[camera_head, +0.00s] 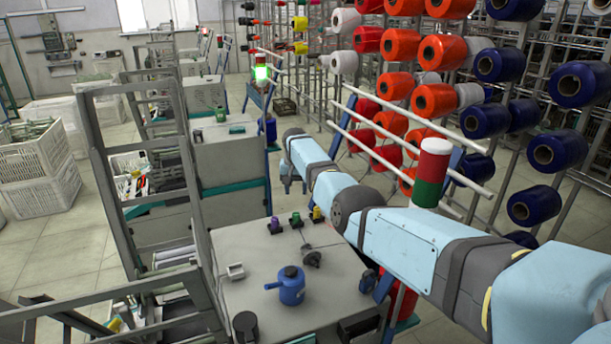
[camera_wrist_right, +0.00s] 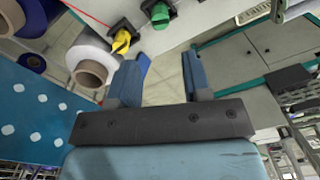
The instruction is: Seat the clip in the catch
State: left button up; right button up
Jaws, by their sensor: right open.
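My right gripper (camera_head: 294,183) hangs above and behind the grey machine top in the head view. In the right wrist view the gripper (camera_wrist_right: 166,68) is open, with nothing between its two blue fingers. A yellow piece on a dark mount (camera_wrist_right: 121,40) and a green piece on a dark mount (camera_wrist_right: 159,14) show beyond the fingertips, apart from them. The yellow piece (camera_head: 317,214), green piece (camera_head: 296,220) and a purple piece (camera_head: 274,225) stand in a row on the machine top. I cannot tell which parts are the clip and the catch. My left gripper is not in view.
The machine top (camera_head: 335,285) also carries a blue pot-like part (camera_head: 288,286), a small white bracket (camera_head: 235,271) and a dark grey part (camera_head: 311,257). A rack of red, orange and blue spools (camera_head: 435,100) stands at right. A thin red line crosses the wrist view's upper left.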

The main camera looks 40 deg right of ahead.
aim_at(296, 213)
jog(key=shift+s+a+f+b, duration=0.2)
jog(key=shift+f+b, duration=0.05)
jog(key=shift+b, duration=0.1)
jog(key=shift+a+f+b, duration=0.1)
jog(key=shift+f+b, duration=0.6)
jog(key=shift+b, duration=0.05)
notch_tip(296, 213, down, 7)
jog(key=b, duration=0.5)
jog(key=shift+b, duration=0.35)
jog(key=c, duration=0.7)
notch_tip(296, 213, up, 5)
jog(key=p, duration=0.4)
jog(key=shift+f, duration=0.15)
jog(key=shift+c, duration=0.5)
jog(key=shift+f, duration=0.1)
